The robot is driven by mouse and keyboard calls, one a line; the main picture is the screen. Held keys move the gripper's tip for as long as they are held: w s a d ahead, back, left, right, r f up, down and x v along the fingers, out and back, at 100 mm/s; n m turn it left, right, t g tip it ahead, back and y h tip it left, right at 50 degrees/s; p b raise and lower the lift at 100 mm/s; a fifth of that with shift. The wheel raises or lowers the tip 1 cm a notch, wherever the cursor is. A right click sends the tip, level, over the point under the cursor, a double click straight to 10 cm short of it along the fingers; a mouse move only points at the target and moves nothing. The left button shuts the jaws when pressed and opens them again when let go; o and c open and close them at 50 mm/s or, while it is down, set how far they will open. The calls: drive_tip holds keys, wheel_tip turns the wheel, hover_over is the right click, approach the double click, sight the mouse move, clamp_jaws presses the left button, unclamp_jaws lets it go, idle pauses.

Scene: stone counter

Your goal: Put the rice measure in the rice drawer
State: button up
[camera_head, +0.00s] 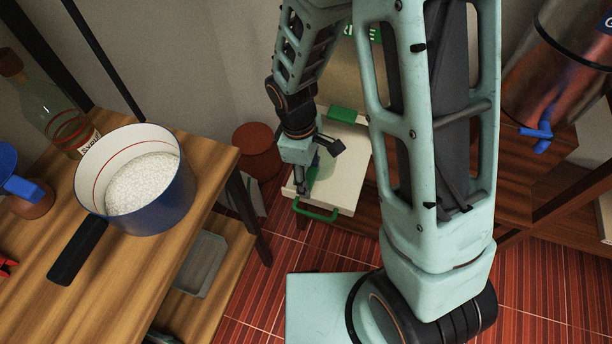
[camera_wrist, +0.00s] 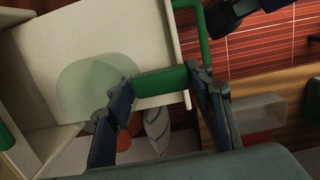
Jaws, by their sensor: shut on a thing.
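The rice measure is a translucent greenish cup (camera_wrist: 92,88) with a green handle (camera_wrist: 160,82). My gripper (camera_wrist: 163,80) is shut on that handle, one dark finger at each end of it. In the head view my gripper (camera_head: 308,180) is over the pulled-out white rice drawer (camera_head: 348,190), and the measure is mostly hidden by the arm.
A wooden table at left holds a blue pot of rice (camera_head: 160,205), a glass bottle (camera_head: 45,110) and a blue-handled object (camera_head: 22,188). A copper tank (camera_head: 560,65) is at right. Red tiled floor lies below.

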drive_tip(key=shift+f, duration=0.15)
drive_tip(key=o, duration=1.7)
drive_tip(key=r+p, duration=0.1)
drive_tip(key=r, duration=0.3)
drive_tip(key=a+r, duration=0.1)
drive_tip(key=r, duration=0.3)
drive_tip(key=r+p, duration=0.1)
drive_tip(key=r, duration=0.3)
drive_tip(key=shift+w+a+r+p, duration=0.15)
drive_tip(key=shift+w+p, duration=0.05)
drive_tip(key=shift+p, duration=0.15)
